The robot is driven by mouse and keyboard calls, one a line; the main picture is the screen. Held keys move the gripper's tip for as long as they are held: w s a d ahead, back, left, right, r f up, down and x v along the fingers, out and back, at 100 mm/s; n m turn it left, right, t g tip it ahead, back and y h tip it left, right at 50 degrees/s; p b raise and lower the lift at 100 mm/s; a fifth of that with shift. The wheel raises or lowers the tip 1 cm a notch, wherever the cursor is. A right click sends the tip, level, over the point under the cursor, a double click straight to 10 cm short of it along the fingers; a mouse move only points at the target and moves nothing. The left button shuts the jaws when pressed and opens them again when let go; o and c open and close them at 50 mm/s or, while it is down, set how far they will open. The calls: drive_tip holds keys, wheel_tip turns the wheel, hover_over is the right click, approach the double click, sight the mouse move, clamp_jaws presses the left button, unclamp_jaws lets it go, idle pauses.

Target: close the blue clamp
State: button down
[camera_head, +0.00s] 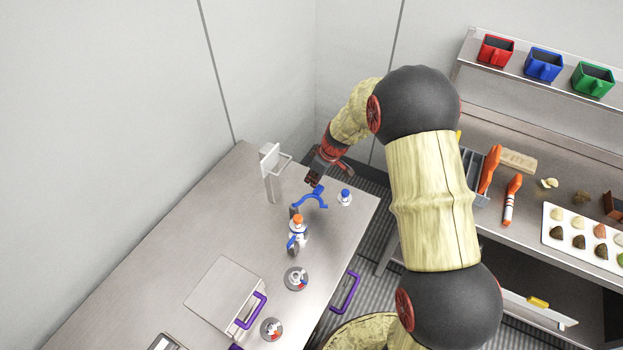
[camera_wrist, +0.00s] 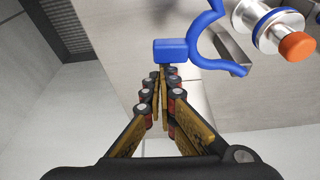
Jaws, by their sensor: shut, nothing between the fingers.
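The blue clamp (camera_head: 313,198) is a curved blue arm above the table near its far right corner. In the wrist view, the blue clamp (camera_wrist: 172,50) shows a square block at one end and an open curve to the right. My gripper (camera_head: 313,181) is shut with nothing in it. In the wrist view, the tips of my gripper (camera_wrist: 163,76) are right at the clamp's block; I cannot tell whether they touch it. A white and metal drum fitting with an orange cap (camera_head: 298,219) stands beside the clamp; the cap (camera_wrist: 297,46) is at the wrist view's upper right.
A small blue-capped bottle (camera_head: 345,197) stands right of the clamp. A grey upright holder (camera_head: 272,178) stands left of my gripper. Round metal fittings (camera_head: 296,278) and a metal box (camera_head: 222,290) sit nearer. A side counter (camera_head: 530,195) holds a tray and tools.

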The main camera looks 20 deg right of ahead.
sight(321, 189)
drive_tip(key=shift+s+d+m+t+h, duration=0.15)
drive_tip(key=shift+s+d+m, duration=0.2)
drive_tip(key=shift+s+m, duration=0.25)
drive_tip(key=shift+s+d+m+t+h, duration=0.15)
drive_tip(key=shift+s+d+m, duration=0.2)
drive_tip(key=shift+s+m, duration=0.25)
drive_tip(key=shift+s+d+r+m+h+p, duration=0.1)
drive_tip(key=shift+s+d+m+h+p, duration=0.05)
drive_tip(key=shift+s+m+p, duration=0.3)
drive_tip(key=shift+s+d+r+m+h+p, duration=0.1)
drive_tip(key=shift+s+d+m+h+p, duration=0.15)
drive_tip(key=shift+m, duration=0.3)
drive_tip(key=s+a+m+h+p, duration=0.3)
drive_tip(key=s+m+p, duration=0.7)
drive_tip(key=p, duration=0.9)
drive_tip(key=shift+s+f, duration=0.25)
drive_tip(key=shift+s, duration=0.55)
drive_tip(key=shift+s+a, duration=0.15)
